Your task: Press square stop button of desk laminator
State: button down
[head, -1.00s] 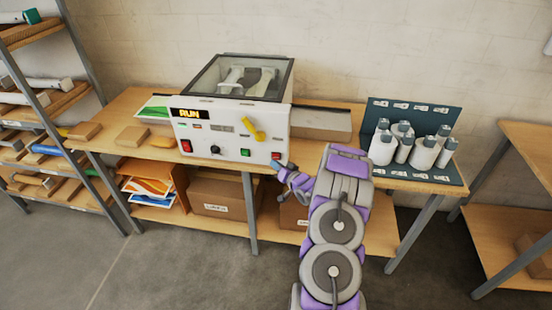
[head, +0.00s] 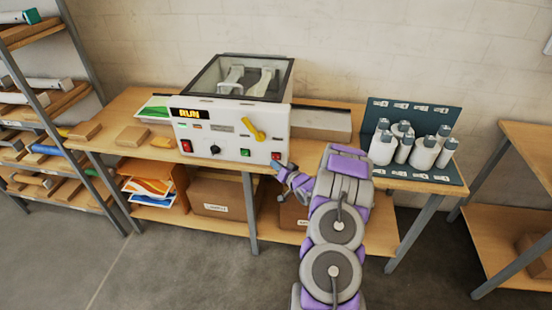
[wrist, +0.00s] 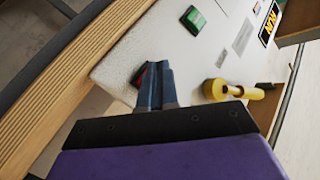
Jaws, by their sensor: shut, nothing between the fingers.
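The white desk laminator (head: 225,135) stands on the wooden table with a yellow "RUN" display on its front. A red square button (head: 276,156) sits at the panel's lower right, and a green square button (head: 245,152) is left of it. In the wrist view the green button (wrist: 194,19) is clear, while the red button (wrist: 139,74) is mostly hidden behind the fingers. My gripper (head: 280,167) is shut and empty, its tips at the red button. I cannot tell whether they touch it. In the wrist view my gripper (wrist: 153,72) points at the panel.
A yellow lever (head: 254,129) and a black knob (head: 214,149) are on the panel; the lever (wrist: 230,90) is close right of my fingers in the wrist view. A rack of white bottles (head: 412,145) stands at the right. The table edge (wrist: 60,90) runs close by.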

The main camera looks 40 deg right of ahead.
jog(key=shift+w+d+r+p, duration=0.15)
jog(key=shift+w+d+p, duration=0.35)
jog(key=shift+d+p, duration=0.15)
dwell(1.0)
jog(key=shift+s+a, duration=0.1)
jog(key=shift+a, duration=0.05)
jog(key=shift+s+a, duration=0.45)
jog(key=shift+a, duration=0.1)
dwell(0.3)
jog(key=shift+s+a, duration=1.65)
jog(key=shift+a, duration=0.25)
